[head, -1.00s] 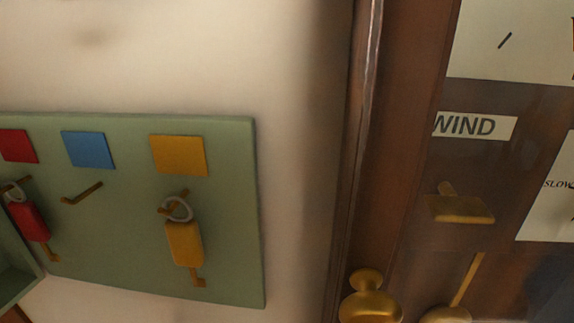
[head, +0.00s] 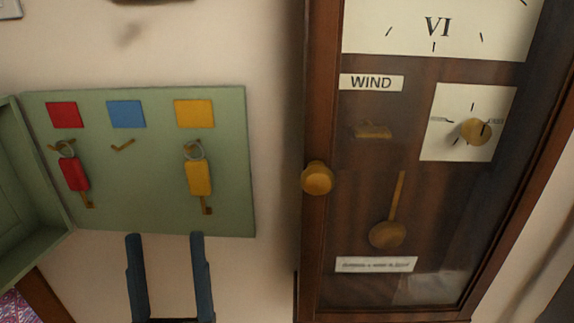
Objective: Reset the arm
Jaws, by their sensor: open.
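My gripper (head: 164,240) shows at the bottom left of the head view, its two dark blue fingers pointing up and spread apart with nothing between them. Its fingertips overlap the lower edge of the green key board (head: 232,160) in the picture. I cannot tell how far it is from the board.
A red-tagged key (head: 74,174) and a yellow-tagged key (head: 199,178) hang on hooks. The hook (head: 122,145) under the blue square is empty. A green door (head: 28,190) stands open at left. A wooden clock case (head: 312,245) with a brass knob (head: 317,178) stands at right.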

